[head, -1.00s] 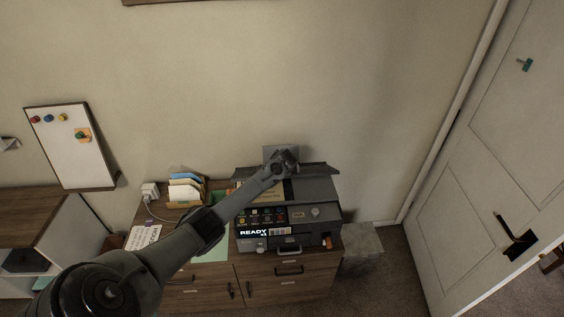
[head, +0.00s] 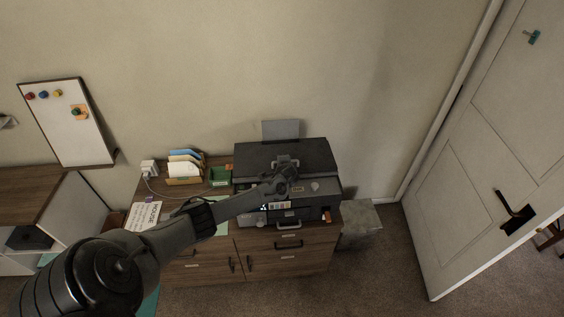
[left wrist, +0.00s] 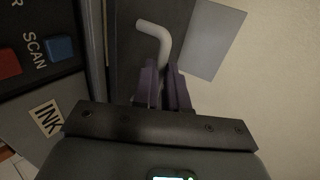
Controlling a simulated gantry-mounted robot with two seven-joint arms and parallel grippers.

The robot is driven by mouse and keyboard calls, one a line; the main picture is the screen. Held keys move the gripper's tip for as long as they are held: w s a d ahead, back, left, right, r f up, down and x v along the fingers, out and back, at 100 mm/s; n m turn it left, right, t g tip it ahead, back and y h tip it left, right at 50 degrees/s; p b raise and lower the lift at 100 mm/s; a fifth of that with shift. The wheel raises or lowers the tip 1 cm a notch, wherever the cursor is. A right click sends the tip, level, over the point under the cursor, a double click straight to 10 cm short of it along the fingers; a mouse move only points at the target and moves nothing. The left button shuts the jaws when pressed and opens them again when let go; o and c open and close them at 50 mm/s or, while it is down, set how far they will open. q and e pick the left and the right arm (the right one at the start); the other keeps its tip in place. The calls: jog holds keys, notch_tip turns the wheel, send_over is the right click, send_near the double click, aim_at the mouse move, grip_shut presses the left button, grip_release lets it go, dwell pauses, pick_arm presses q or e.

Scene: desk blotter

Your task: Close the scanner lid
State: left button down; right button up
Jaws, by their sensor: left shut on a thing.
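The scanner (head: 325,205) stands on the wooden cabinet, with its control panel facing me. My left gripper (head: 284,168) is at the lid's front middle. In the left wrist view my left gripper (left wrist: 163,88) has its purple fingers shut on the pale bent lid handle (left wrist: 156,32). The panel with its SCAN label (left wrist: 35,50) is at left there. My right gripper is not in view.
A paper sheet (head: 281,129) stands up behind the lid. A file sorter (head: 184,168) and a green tray (head: 219,177) are left of the scanner. A grey bin (head: 360,222) stands right of the cabinet, and the door (head: 470,150) is further right.

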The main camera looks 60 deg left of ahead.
pick_arm(q)
jog(key=shift+s+d+f, duration=0.15)
jog(key=shift+f, duration=0.3)
jog(key=shift+s+d+f, duration=0.1)
jog(key=shift+f, duration=0.35)
jog(key=c, duration=1.2)
grip_release()
jog(key=shift+d, duration=0.1)
jog(key=shift+o, duration=0.2)
jog(key=shift+r, duration=0.25)
jog(key=shift+d+r, duration=0.1)
jog(key=shift+d, duration=0.1)
jog(key=v, duration=1)
jog(key=shift+r+p, duration=0.25)
jog(key=shift+p, duration=0.2)
jog(key=shift+a, duration=0.1)
